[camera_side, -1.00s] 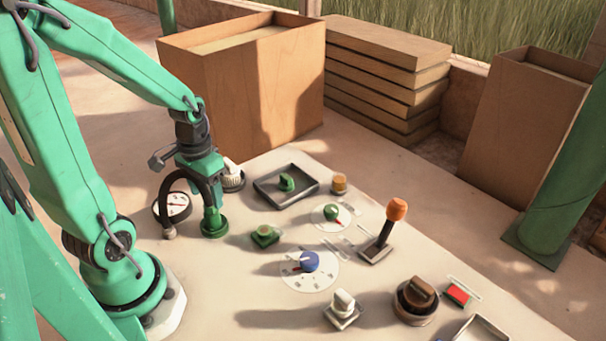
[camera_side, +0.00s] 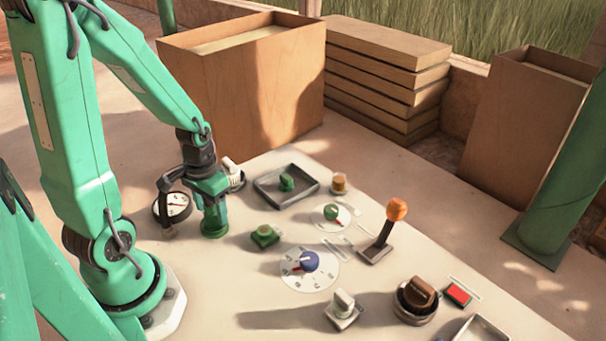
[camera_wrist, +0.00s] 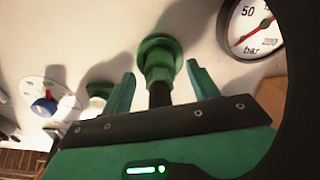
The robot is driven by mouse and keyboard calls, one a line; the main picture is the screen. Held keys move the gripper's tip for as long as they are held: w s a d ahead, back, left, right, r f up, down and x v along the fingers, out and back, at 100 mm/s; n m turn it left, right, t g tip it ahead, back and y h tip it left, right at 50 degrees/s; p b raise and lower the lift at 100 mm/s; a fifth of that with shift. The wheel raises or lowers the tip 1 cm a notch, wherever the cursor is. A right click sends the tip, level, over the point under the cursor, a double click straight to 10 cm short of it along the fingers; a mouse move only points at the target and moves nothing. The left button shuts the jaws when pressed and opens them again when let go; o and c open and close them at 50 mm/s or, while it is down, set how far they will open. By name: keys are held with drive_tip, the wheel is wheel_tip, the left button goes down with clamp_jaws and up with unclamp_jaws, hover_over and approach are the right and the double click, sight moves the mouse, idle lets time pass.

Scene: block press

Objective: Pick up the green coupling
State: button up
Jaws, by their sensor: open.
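The green coupling (camera_side: 214,231) stands upright on the table at the left, with a round flange at its base. My gripper (camera_side: 213,214) is right above it, pointing down, and hides its upper part. In the wrist view the coupling (camera_wrist: 159,62) shows its green flange and body, with a black hose end coming from it toward my gripper. My open fingers (camera_wrist: 161,76) are on either side of the coupling and hose end, with gaps visible on both sides. I cannot tell whether either finger touches it.
A pressure gauge (camera_side: 178,206) and its black hose (camera_side: 164,190) are close on the left. A white knob (camera_side: 233,172) and a grey tray (camera_side: 271,201) holding a green part are behind.

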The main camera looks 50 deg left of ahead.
drive_tip(key=shift+f, duration=0.6)
drive_tip(key=c, duration=1.1)
